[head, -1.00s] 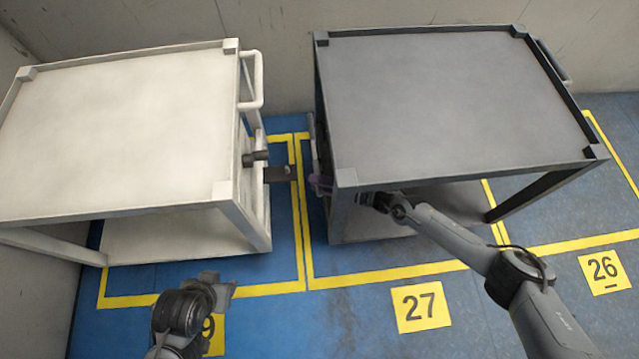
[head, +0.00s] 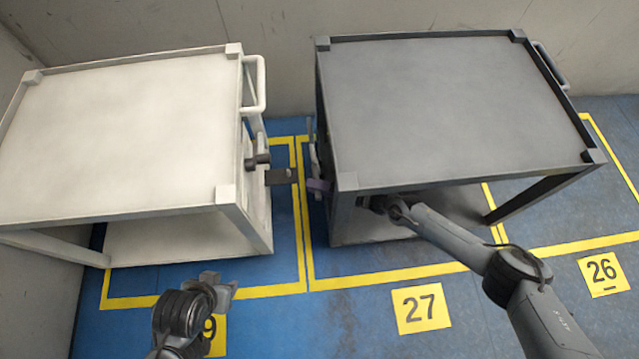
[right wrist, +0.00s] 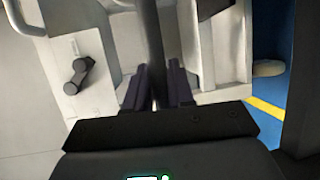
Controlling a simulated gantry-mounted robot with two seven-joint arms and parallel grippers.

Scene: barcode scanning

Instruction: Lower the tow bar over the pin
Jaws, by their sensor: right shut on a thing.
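The white cart (head: 120,130) stands at left and the dark grey cart (head: 450,100) at right. A dark hitch bracket (head: 279,176) juts from the white cart into the gap, with a small pin-like stub (head: 291,172) near its end. The bar's far end is out of that view. My left gripper (head: 222,284) is open and empty.
A dark lever (head: 258,160) sticks out of the white cart above the bracket; it also shows in the right wrist view (right wrist: 78,75). A white handle (head: 259,82) stands behind it. The grey cart's leg (head: 342,215) is close to my right gripper.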

